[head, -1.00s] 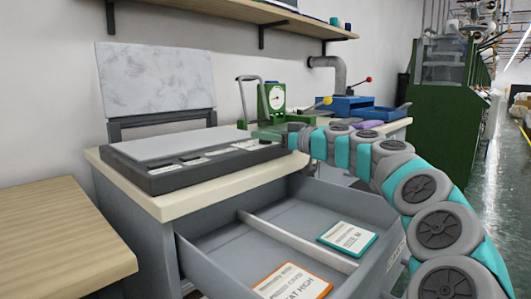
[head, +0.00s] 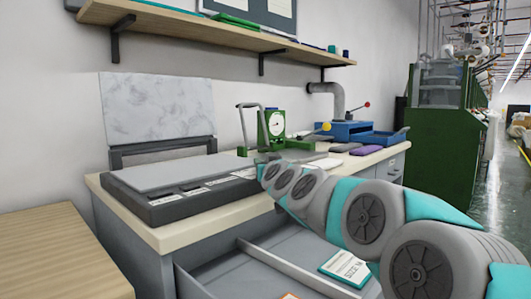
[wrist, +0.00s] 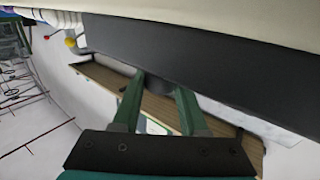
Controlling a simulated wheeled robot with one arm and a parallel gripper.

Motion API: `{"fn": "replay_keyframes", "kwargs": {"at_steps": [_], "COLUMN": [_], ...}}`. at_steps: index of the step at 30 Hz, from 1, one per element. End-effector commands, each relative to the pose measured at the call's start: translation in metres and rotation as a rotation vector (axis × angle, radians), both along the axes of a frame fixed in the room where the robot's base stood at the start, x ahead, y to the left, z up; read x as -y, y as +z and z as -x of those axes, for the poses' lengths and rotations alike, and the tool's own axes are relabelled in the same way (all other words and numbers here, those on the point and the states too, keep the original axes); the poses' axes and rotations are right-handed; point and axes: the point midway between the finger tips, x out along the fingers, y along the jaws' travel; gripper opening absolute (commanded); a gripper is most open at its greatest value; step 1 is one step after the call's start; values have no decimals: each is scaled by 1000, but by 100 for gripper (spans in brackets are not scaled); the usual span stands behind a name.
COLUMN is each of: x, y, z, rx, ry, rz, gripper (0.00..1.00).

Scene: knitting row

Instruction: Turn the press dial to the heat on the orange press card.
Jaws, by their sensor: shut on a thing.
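The press (head: 165,208) stands on the worktop, with a dark base, a pale lower plate (head: 180,172) and its marbled upper plate (head: 160,108) raised. In the wrist view, a dark round dial (wrist: 154,83) sits at the press's black front face (wrist: 215,65). My gripper (wrist: 158,90) has its two green fingers closed on the dial, one on each side. In the head view my arm hides the dial and most of the gripper. Only an orange edge of the orange press card (head: 290,296) shows at the bottom, so its words are cut off.
The open drawer (head: 215,268) below the worktop holds a teal-edged card (head: 345,267). A green gauge stand (head: 272,128) and a blue machine (head: 345,130) stand behind. A wooden table (head: 60,250) is at left, and a shelf (head: 200,32) hangs above.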

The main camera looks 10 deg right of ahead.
Motion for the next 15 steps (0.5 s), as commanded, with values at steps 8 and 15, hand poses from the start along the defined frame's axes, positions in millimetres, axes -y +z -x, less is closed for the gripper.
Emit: {"fn": "replay_keyframes", "kwargs": {"at_steps": [8, 15], "x": [0, 0], "y": [2, 1], "z": [0, 0], "rx": [-1, 2], "ry": [-70, -89], "rz": [3, 0], "gripper": [0, 0]}}
